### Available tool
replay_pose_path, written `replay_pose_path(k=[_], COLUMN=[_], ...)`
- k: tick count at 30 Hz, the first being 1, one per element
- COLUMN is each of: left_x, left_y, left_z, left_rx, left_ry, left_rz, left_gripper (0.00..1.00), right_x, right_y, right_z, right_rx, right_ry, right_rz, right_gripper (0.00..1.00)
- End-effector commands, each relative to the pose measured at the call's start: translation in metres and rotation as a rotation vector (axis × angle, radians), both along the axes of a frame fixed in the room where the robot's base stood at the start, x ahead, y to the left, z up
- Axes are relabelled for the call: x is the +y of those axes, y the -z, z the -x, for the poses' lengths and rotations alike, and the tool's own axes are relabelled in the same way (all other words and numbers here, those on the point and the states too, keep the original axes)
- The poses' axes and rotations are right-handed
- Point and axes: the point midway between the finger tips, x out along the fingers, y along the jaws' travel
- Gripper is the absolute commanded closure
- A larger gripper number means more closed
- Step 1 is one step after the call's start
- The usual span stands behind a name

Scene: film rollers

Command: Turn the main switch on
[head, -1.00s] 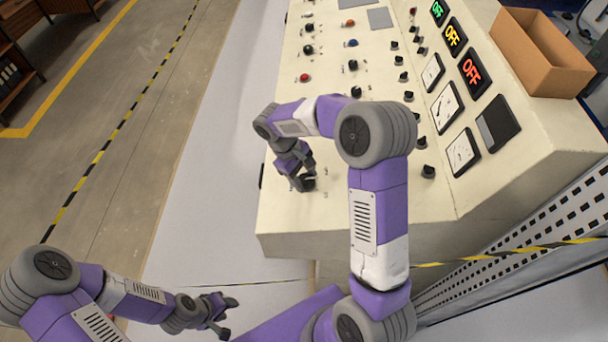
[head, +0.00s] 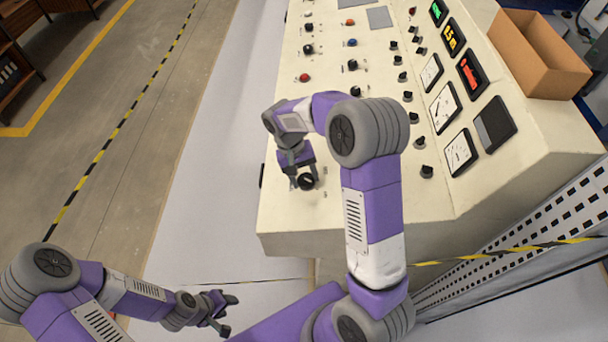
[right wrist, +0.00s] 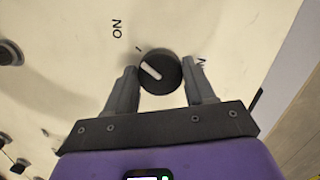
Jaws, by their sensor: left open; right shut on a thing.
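The main switch is a round black knob (head: 306,182) low on the cream control panel. In the right wrist view the knob (right wrist: 160,72) has a white pointer slanting up and left, towards a small tick mark near an "ON" label (right wrist: 117,28). A second label (right wrist: 202,62) at its right is partly hidden. My right gripper (right wrist: 162,80) is shut on the knob, one finger on each side. My left gripper (head: 230,314) is open and empty, low in the head view, away from the panel.
The panel (head: 300,222) carries several other knobs and buttons, dial meters and three lit displays, such as the red one (head: 472,73). An open cardboard box (head: 540,60) stands at the upper right. Clear floor lies left of the panel.

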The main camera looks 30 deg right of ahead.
Motion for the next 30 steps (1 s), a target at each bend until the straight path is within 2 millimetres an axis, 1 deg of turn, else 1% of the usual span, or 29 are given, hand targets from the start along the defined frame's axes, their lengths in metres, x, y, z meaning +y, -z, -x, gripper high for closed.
replay_pose_path(k=[15,16,20,21,28,30], left_x=[0.0,0.0,0.0,0.0,0.0,-0.0001], left_y=[-0.0003,-0.0003,-0.0003,-0.0003,-0.0004,-0.0013], left_z=[0.0,0.0,0.0,0.0,0.0,0.0], left_rx=[0.0,0.0,0.0,0.0,0.0,0.0], left_ry=[0.0,0.0,0.0,0.0,0.0,0.0], left_rz=[0.0,0.0,0.0,0.0,0.0,0.0], left_gripper=[0.57,0.57,0.57,0.57,0.57,0.57], right_x=[-0.0001,-0.0001,-0.0001,-0.0002,-0.0001,0.0004], right_y=[-0.0004,-0.0004,-0.0004,-0.0003,-0.0005,-0.0032], right_z=[-0.0007,-0.0007,-0.0006,-0.0005,-0.0003,-0.0013], right_rx=[-0.007,-0.007,-0.006,-0.006,-0.005,-0.005], right_ry=[0.019,0.019,0.018,0.018,0.018,0.017], right_rz=[0.002,0.002,0.002,0.002,0.002,0.003], right_gripper=[0.77,0.43,0.23,0.2,0.2,0.2])
